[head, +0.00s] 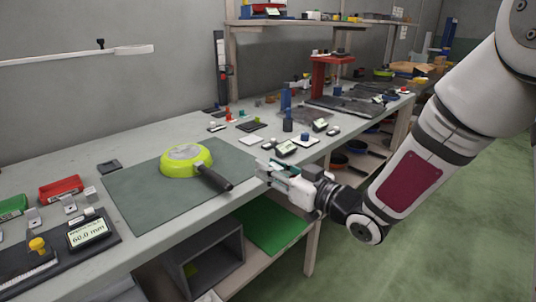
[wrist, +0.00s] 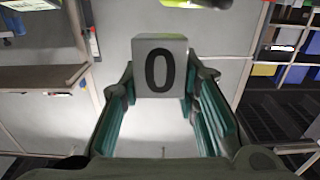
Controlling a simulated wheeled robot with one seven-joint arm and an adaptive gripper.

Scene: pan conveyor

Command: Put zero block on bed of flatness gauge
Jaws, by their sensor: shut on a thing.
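The zero block (wrist: 160,65) is a pale grey cube with a black 0 on the face toward the wrist camera. My gripper (wrist: 163,82) is shut on it, with the block between the fingertips at the far end of the green-padded fingers. In the head view my gripper (head: 270,172) is at the front edge of the bench, right of the pan's handle; the block is too small to make out there. I cannot tell for sure which device is the flatness gauge; a red stand (head: 331,62) over a dark plate (head: 345,107) stands farther along the bench.
A lime-green pan (head: 186,161) lies on a dark green mat (head: 130,190), its black handle toward my gripper. Small gauges with displays (head: 285,148) crowd the bench beyond. A 60.0 mm display (head: 88,231) is at the near left. The bench front (head: 170,242) is bare.

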